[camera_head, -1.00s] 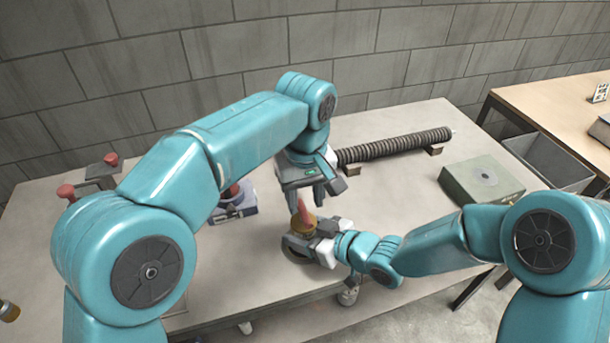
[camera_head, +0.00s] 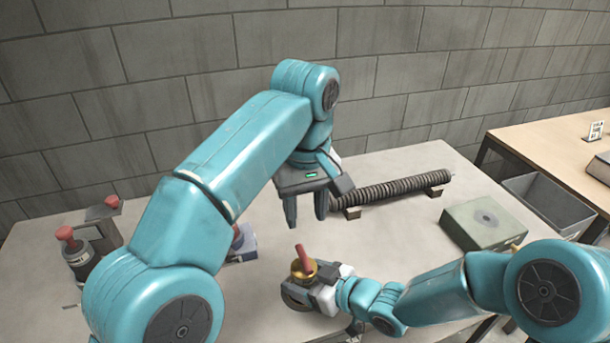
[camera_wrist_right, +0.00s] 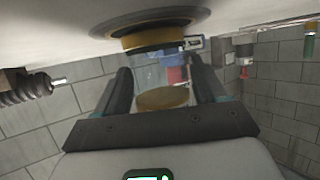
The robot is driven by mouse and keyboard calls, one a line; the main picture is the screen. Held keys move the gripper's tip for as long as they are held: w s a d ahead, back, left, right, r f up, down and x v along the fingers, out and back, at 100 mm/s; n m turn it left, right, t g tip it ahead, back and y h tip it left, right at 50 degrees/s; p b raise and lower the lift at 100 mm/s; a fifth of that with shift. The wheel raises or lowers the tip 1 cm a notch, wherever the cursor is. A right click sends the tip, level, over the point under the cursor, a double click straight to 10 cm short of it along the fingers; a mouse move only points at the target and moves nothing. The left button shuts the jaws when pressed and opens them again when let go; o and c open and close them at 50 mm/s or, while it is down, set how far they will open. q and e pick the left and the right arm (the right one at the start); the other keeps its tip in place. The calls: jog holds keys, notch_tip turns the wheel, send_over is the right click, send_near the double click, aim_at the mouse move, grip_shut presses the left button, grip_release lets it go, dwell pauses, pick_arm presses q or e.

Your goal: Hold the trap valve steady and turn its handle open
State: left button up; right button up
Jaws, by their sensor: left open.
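The trap valve (camera_head: 299,270) has a brass top and stands near the table's front edge. Its red handle (camera_head: 304,256) sticks up from the top, tilted slightly left. In the right wrist view a brass disc (camera_wrist_right: 163,98) and a brass ring (camera_wrist_right: 160,38) of it show, with a clear part between. My right gripper (camera_head: 316,288) reaches in from the right, its fingers on either side of the valve body and seemingly closed on it. My left gripper (camera_head: 306,215) is open and empty, pointing down above and behind the handle, apart from it.
A ribbed dark tube (camera_head: 395,190) lies on supports at the back of the table. A green-grey box (camera_head: 484,222) sits at the right. Red-topped devices (camera_head: 82,250) stand at the left, partly behind my left arm. A grey bin (camera_head: 548,205) stands between the tables.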

jog(key=shift+o, duration=1.3)
